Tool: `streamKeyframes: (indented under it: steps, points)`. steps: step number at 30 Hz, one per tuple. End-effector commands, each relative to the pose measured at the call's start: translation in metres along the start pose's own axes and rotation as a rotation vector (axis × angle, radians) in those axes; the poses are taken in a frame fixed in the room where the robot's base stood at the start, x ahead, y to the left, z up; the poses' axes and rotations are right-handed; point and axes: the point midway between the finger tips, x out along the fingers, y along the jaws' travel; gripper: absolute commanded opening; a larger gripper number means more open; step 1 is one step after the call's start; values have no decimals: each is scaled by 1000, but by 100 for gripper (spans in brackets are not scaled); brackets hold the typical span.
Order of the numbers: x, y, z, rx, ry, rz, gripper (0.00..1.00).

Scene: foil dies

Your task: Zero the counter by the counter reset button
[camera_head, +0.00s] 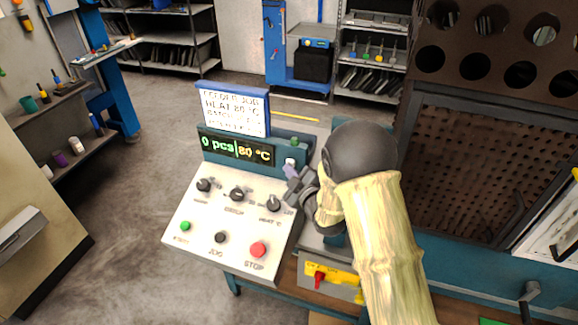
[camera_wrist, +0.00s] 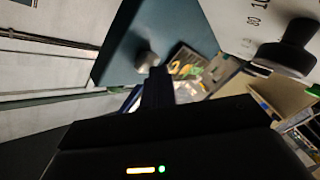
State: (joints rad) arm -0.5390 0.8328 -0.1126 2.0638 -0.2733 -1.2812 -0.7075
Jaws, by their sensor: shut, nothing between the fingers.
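The counter display (camera_head: 236,147) on the console reads "0 pcs | 80 °C" in green and yellow. A small pale round button (camera_head: 290,161) sits on the teal strip right of the display, under a green lamp or cap (camera_head: 294,141); its label is not readable. The same strip, with a grey round button (camera_wrist: 147,60), shows in the wrist view. My gripper (camera_head: 290,172) is shut and empty, its tips just below the button. In the wrist view my fingertips (camera_wrist: 157,78) are close to the button; I cannot tell whether they touch it.
The white console face (camera_head: 213,238) has three black knobs, including the heat knob (camera_head: 273,203) close to my gripper. Below them are a green button (camera_head: 185,226), a black one (camera_head: 220,237) and a red stop button (camera_head: 258,249). A brown perforated cabinet (camera_head: 480,160) stands at the right.

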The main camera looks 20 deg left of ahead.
Motion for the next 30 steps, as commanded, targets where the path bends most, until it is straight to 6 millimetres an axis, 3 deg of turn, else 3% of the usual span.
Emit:
streamKeyframes:
  steps: [30]
  points:
    - [-14, -10, -10, 0, 0, 1, 0]
